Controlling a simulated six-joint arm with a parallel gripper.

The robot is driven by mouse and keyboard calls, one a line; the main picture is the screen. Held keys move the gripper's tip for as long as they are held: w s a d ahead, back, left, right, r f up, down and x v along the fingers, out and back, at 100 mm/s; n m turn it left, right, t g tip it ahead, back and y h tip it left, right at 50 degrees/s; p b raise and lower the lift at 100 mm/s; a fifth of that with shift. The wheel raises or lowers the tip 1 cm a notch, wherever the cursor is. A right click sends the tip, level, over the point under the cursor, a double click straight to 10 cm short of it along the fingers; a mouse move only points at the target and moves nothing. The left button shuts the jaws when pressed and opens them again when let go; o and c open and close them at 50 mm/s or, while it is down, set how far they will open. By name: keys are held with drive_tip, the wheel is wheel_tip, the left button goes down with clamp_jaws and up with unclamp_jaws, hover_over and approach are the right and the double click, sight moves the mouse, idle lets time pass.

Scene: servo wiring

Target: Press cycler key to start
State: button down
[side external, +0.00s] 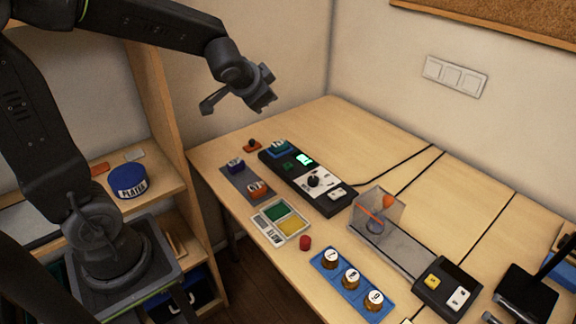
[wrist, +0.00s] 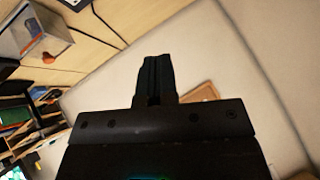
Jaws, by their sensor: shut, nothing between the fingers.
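My gripper (side external: 264,101) is high above the back left of the desk, shut and empty, and touches nothing. Its closed fingers also show in the wrist view (wrist: 155,78), against blank wall. A long black device (side external: 305,180) with a lit green display, a knob and a white key (side external: 337,195) lies on the desk below and right of the gripper. A dark box (side external: 447,287) with a light key (side external: 459,298) and a small yellow patch stands at the front right. No readable label tells which is the cycler key.
A clear box with an orange part (side external: 389,203) stands on a grey track mid-desk. Blue tray (side external: 350,283) holds three numbered caps. A green-yellow tray (side external: 282,222), red cylinder (side external: 305,243) and grey mat (side external: 242,184) lie left. Black cables cross the back. The air around my gripper is clear.

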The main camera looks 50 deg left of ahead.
drive_tip(key=w+a+f+m+t, duration=0.1)
drive_tip(key=w+a+f+m, duration=0.3)
drive_tip(key=w+f, duration=0.45)
drive_tip(key=m+h, duration=0.2)
drive_tip(key=h, duration=0.1)
hover_over(288, 166)
wheel_tip(288, 166, down, 10)
drive_tip(key=f, duration=0.1)
drive_tip(key=shift+r, duration=0.25)
drive_tip(key=shift+d+f, duration=0.1)
drive_tip(key=shift+f, duration=4.3)
drive_tip(key=shift+f, duration=0.4)
